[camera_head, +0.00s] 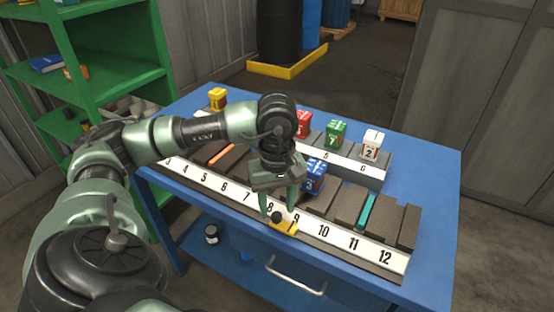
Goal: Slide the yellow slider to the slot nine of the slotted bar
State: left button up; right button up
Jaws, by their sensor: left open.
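The yellow slider (286,228) with a dark round knob sits at the front edge of the slotted bar (338,238), by the labels 8 and 9. The bar has a white strip of black numbers, with 12 at the right end and dark blocks behind it. My left gripper (278,206) points down over the slider with its fingers apart, one on each side of the knob. I cannot tell whether the fingers touch it. My left arm hides part of the bar's left end. My right gripper is not in view.
The bar stands on a blue table (425,170). A green shelf (110,80) stands at the left.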

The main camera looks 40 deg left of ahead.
aim_at(277, 215)
pick_arm(q)
notch_tip(277, 215, up, 6)
jog(key=shift+r, duration=0.1)
dwell(0.7)
